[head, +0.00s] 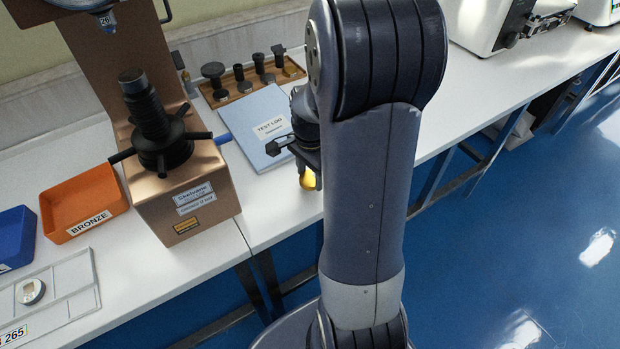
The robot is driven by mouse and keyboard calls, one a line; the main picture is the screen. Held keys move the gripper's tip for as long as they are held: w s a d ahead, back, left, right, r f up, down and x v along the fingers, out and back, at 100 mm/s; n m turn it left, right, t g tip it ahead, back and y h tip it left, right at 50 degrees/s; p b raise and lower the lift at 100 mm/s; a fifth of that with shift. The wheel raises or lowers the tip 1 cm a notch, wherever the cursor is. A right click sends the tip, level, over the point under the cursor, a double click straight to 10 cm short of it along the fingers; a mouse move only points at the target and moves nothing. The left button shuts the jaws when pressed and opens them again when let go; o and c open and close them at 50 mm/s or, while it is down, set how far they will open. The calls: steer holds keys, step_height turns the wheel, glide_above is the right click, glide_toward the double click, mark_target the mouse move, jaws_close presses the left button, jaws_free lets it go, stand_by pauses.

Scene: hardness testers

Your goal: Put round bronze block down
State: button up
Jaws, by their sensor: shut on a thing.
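My gripper (306,160) hangs beside the arm at mid-picture, near the front edge of the bench and to the right of the copper-coloured tester. It is shut on the round bronze block (308,181), of which only a small golden part shows below the jaws. My arm hides part of the gripper and the bench behind it. An orange tray (86,178) labelled BRONZE stands on the bench at the left and looks empty.
The hardness tester (190,190) with black handwheel spokes stands between tray and gripper. Behind are a blue TEST LOG folder (262,112) and a wooden rack (232,96) with dark parts. A blue bin (14,240) and a grey holder (75,275) with a round piece lie at left.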

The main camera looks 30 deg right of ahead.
mark_target(310, 178)
steer(key=shift+f, duration=1.05)
steer(key=shift+f, duration=0.15)
steer(key=o, duration=1.3)
step_height(310, 178, up, 12)
steer(key=p, duration=0.1)
